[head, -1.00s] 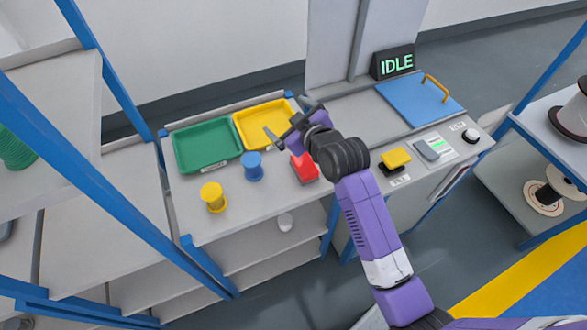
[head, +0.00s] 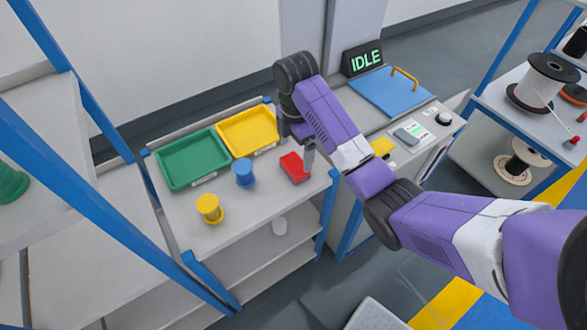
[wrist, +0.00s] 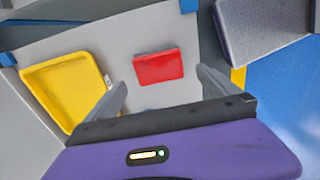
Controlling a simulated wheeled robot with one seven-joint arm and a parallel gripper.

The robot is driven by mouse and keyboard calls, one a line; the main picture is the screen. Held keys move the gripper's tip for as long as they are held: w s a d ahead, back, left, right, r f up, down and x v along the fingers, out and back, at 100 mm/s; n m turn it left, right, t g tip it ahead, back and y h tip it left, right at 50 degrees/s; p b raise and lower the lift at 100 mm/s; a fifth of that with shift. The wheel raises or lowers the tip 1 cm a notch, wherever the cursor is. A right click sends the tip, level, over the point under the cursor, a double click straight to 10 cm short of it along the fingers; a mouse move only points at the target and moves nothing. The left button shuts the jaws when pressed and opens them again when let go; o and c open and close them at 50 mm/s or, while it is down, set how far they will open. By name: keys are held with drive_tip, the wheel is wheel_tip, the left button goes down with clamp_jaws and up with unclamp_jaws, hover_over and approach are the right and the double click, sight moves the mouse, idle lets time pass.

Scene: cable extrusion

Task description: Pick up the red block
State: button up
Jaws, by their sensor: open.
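The red block (head: 295,167) lies on the grey shelf top, right of the blue spool and near the shelf's right end. It also shows in the wrist view (wrist: 158,67), ahead of the fingers and roughly between their lines. My gripper (head: 302,150) points down beside and above the block in the head view; part of it is hidden by my arm. In the wrist view my gripper (wrist: 160,85) has its two fingers wide apart with nothing between them. The block appears apart from both fingers.
A green tray (head: 193,179) and a yellow tray (head: 247,151) sit behind. A blue spool (head: 244,173) and a yellow spool (head: 209,209) stand left of the block. At right is a machine with a blue lid (head: 390,107) and an IDLE display (head: 366,59).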

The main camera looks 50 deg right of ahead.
sight(295, 163)
wheel_tip(295, 163, down, 2)
drive_tip(key=shift+b, duration=0.45)
drive_tip(key=shift+w+d+f+p, duration=0.1)
drive_tip(key=shift+f+p, duration=0.45)
drive_tip(key=shift+f, duration=1.95)
drive_tip(key=c, duration=1.3)
